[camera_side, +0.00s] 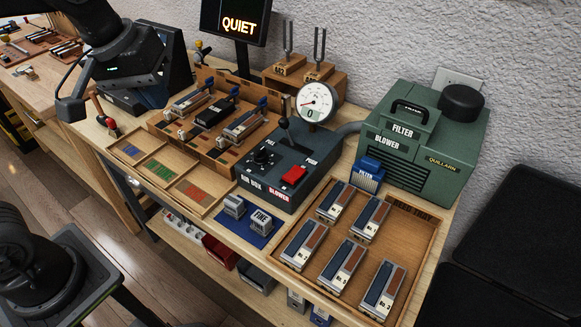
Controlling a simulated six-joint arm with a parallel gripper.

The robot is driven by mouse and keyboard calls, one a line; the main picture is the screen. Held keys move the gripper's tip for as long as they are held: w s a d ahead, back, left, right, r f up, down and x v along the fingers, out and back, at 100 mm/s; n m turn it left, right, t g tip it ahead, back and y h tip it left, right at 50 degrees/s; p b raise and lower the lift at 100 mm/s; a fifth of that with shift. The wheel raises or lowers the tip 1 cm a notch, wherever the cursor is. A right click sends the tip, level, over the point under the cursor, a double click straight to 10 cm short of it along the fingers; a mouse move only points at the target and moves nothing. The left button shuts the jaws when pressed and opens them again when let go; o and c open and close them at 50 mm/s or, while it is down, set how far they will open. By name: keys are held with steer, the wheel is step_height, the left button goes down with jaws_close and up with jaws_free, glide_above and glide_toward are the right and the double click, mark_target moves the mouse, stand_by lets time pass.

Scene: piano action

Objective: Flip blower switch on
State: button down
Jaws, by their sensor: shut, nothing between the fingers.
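The blower switch is a red rocker (293,174) on the sloped top of the dark air box (262,186), above a "BLOWER" label. Which way the rocker is tipped is too small to tell. The round gauge (315,101) behind the box shows "0" on its display. My gripper (72,108) is at the upper left, over the left end of the bench, shut and empty. It is well to the left of the switch and touches nothing that I can make out.
A dark lever (286,128) stands up at the back of the air box, near the switch. The green filter blower (420,140) is to the right. A wooden tray (433,232) holds several key parts. Tuning forks (319,50) stand behind.

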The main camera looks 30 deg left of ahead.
steer(key=w+d+f+n+g, duration=0.1)
steer(key=w+d+n, duration=0.2)
steer(key=w, duration=0.2)
steer(key=w+d+n+g, duration=0.2)
steer(key=w+d+n, duration=0.2)
steer(key=w, duration=0.2)
steer(key=n+g, duration=0.2)
steer(key=n, duration=0.4)
glide_above(292, 174)
step_height(292, 174, down, 6)
steer(key=shift+w+f, duration=0.15)
steer(key=shift+w, duration=0.25)
steer(key=shift+d+f, duration=0.1)
steer(key=f, duration=0.4)
steer(key=s+f, duration=0.1)
steer(key=f, duration=0.8)
steer(key=shift+s+f, duration=0.4)
steer(key=shift+s+f, duration=0.1)
steer(key=shift+f, duration=0.15)
steer(key=shift+w+r, duration=0.35)
steer(key=shift+w, duration=0.4)
